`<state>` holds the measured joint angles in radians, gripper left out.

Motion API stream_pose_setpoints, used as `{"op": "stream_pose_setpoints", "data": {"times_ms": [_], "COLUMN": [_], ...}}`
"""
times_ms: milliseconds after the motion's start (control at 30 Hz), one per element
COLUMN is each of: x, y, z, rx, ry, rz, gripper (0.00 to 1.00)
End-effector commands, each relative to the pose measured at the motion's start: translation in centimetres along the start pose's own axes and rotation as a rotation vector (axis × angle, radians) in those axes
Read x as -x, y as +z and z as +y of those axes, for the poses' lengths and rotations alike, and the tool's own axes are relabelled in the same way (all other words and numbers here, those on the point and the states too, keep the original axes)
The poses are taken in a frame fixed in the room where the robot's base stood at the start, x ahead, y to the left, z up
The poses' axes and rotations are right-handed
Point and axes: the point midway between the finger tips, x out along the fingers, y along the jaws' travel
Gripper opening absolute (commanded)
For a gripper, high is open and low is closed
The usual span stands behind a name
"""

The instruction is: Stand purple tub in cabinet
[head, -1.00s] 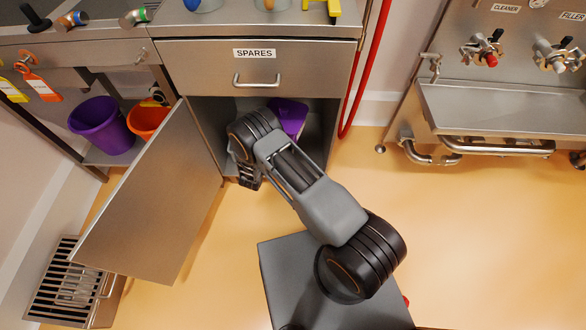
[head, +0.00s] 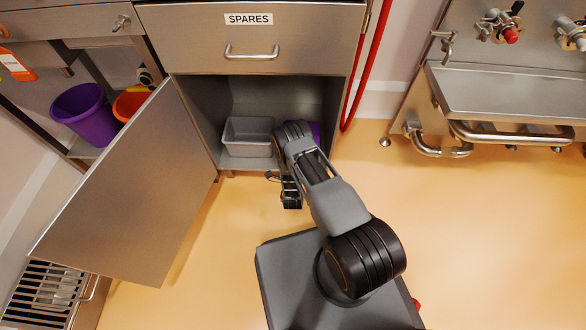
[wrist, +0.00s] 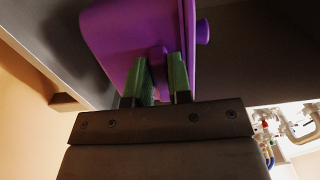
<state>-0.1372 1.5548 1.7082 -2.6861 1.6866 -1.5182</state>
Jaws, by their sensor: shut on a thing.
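The purple tub (wrist: 137,40) fills the upper middle of the wrist view, with the green fingers of my gripper (wrist: 162,78) shut on its edge. In the head view only a small part of the purple tub (head: 315,131) shows at the right inside the cabinet (head: 190,113); my arm hides the rest of it and the gripper fingers. The cabinet stands open below the SPARES drawer, its door (head: 125,190) swung out to the left. Whether the tub touches the cabinet floor cannot be told.
A grey bin (head: 247,138) stands inside the cabinet, left of my arm. A purple bucket (head: 87,115) and an orange bucket (head: 130,104) sit on a shelf at the left. A red hose (head: 365,65) hangs right of the cabinet. The floor to the right is clear.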

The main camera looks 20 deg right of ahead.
Motion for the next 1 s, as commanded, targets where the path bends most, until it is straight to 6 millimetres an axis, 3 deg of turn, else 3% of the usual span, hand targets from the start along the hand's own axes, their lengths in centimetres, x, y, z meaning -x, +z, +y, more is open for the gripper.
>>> {"op": "stream_pose_setpoints", "data": {"times_ms": [100,367,600,1000], "x": [-0.1,0.0,0.0,0.0], "y": [0.0,0.1,0.1,0.1], "z": [1.8,3.1,6.1,6.4], "rx": [0.0,0.0,-0.001,0.0], "ry": [-0.004,-0.003,-0.004,-0.004], "rz": [0.001,0.0,0.0,-0.001], "gripper": [0.0,0.0,0.0,0.0]}}
